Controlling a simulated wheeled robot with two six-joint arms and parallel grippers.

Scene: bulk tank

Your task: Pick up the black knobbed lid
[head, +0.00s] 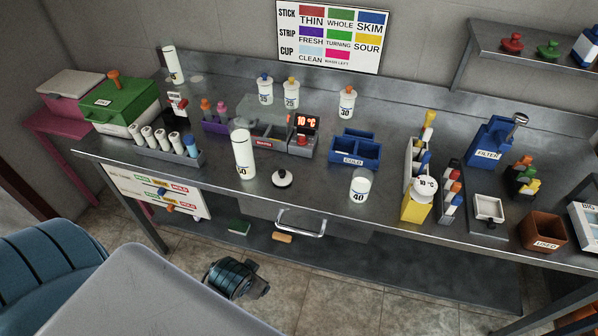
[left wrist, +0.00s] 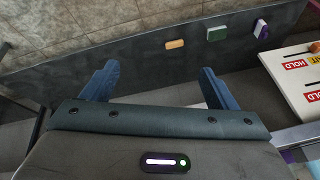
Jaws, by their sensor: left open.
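The knobbed lid (head: 282,178) lies on the grey steel bench near its front edge. It is a small round disc with a pale area and a dark knob. It sits between a tall white bottle marked 50 (head: 243,157) and a short white container marked 40 (head: 359,187). In the left wrist view my left gripper (left wrist: 155,80) is open, with two blue fingers spread and nothing between them. The lid is not seen in that view. In the head view a dark teal part of my left arm shows below and in front of the bench, apart from the lid. My right gripper is not in view.
A drawer handle (head: 301,224) sticks out below the lid. A blue COLD bin (head: 355,150), a 10 °C display unit (head: 303,134) and a rack of white tubes (head: 170,146) stand nearby. An orange block (left wrist: 175,43) and a green block (left wrist: 217,33) lie on the lower shelf.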

